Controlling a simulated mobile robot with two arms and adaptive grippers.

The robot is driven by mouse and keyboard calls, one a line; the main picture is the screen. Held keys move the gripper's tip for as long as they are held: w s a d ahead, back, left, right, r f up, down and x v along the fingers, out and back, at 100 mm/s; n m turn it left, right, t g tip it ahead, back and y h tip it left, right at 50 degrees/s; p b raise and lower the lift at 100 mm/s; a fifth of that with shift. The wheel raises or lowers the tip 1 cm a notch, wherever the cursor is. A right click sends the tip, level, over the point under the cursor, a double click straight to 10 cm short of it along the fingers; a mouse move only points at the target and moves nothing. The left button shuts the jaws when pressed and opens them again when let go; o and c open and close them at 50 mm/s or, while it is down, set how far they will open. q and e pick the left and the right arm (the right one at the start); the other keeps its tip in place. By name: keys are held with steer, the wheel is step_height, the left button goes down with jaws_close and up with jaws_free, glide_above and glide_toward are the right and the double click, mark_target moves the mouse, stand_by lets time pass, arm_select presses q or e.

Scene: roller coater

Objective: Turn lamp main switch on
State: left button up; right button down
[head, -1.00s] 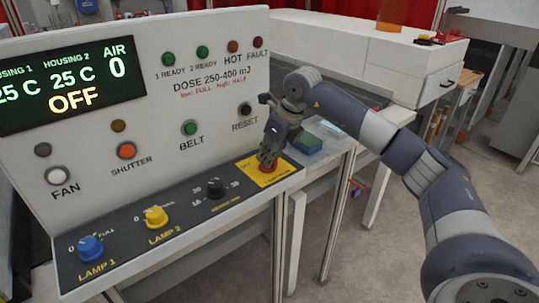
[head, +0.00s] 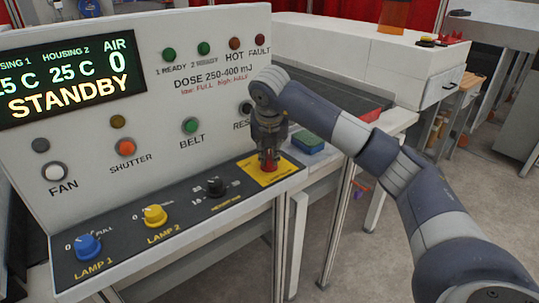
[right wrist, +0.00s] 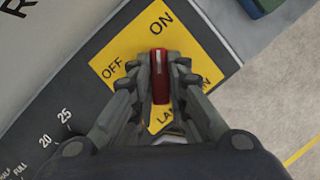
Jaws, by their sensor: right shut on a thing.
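The lamp main switch is a red handle (head: 268,166) on a yellow plate (head: 284,174) at the right end of the sloped panel. In the right wrist view the handle (right wrist: 159,80) stands between the fingers, its white mark towards the ON label (right wrist: 160,24) rather than the OFF label (right wrist: 113,68). My right gripper (head: 268,155) comes down from above and is shut on the handle. The display (head: 70,85) reads STANDBY. My left gripper is out of view.
Blue (head: 88,247) and yellow (head: 155,216) lamp knobs and a black knob (head: 215,186) line the panel to the left. A blue-green box (head: 308,142) lies just right of the panel. The upright face carries several buttons, including a white FAN button (head: 54,172).

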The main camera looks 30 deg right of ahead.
steer(key=shift+w+r+m, duration=0.1)
steer(key=shift+m, duration=0.8)
steer(key=c, duration=1.6)
jaws_free()
steer(key=shift+o, duration=0.2)
steer(key=v, duration=1.2)
steer(key=shift+w+a, duration=0.2)
